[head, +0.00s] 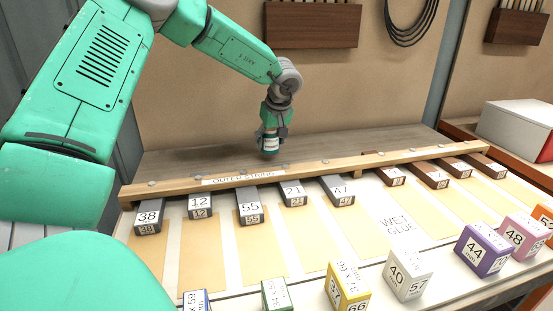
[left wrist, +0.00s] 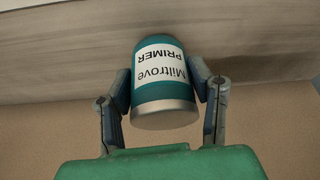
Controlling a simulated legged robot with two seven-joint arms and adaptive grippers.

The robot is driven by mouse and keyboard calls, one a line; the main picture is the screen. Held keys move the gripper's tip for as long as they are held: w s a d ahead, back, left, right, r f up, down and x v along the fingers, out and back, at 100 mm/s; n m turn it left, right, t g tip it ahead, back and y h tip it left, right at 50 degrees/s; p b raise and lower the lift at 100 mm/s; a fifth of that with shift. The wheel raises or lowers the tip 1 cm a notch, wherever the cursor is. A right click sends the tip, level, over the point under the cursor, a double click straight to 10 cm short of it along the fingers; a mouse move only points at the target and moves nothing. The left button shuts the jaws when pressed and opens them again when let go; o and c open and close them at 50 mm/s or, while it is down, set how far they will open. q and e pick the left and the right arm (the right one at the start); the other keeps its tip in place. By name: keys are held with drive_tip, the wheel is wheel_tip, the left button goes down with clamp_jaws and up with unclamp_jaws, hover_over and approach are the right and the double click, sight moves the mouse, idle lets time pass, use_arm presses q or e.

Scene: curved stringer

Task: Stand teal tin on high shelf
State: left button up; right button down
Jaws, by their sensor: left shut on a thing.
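The teal tin (left wrist: 161,84) has a white label reading "Miltrove PRIMER" and a silver end; in the left wrist view it sits between both fingers. In the head view the tin (head: 269,143) hangs below my left gripper (head: 272,128), close over the grey wooden shelf behind the stringer. My left gripper (left wrist: 163,95) is shut on the tin. The tin looks roughly upright in the head view; I cannot tell if its base touches the shelf (head: 190,161). My right gripper is not in view.
The curved wooden stringer (head: 240,180) runs along the shelf's front, with numbered grey and brown blocks. Several coloured number boxes, such as a yellow one (head: 347,288), stand in front beside a "WET GLUE" area (head: 397,226). A white box (head: 518,124) is at right. The shelf beside the tin is clear.

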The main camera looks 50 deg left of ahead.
sight(271, 151)
use_arm(q)
drive_tip(key=f, duration=0.2)
drive_tip(key=shift+d+f+b, duration=0.35)
drive_tip(key=shift+b, duration=0.05)
drive_tip(key=shift+f, duration=0.5)
drive_tip(key=shift+a, duration=0.25)
drive_tip(key=o, duration=1.3)
drive_tip(key=shift+a+f, duration=0.15)
drive_tip(key=shift+a, duration=0.05)
drive_tip(key=shift+c, duration=0.2)
drive_tip(key=shift+d, duration=0.2)
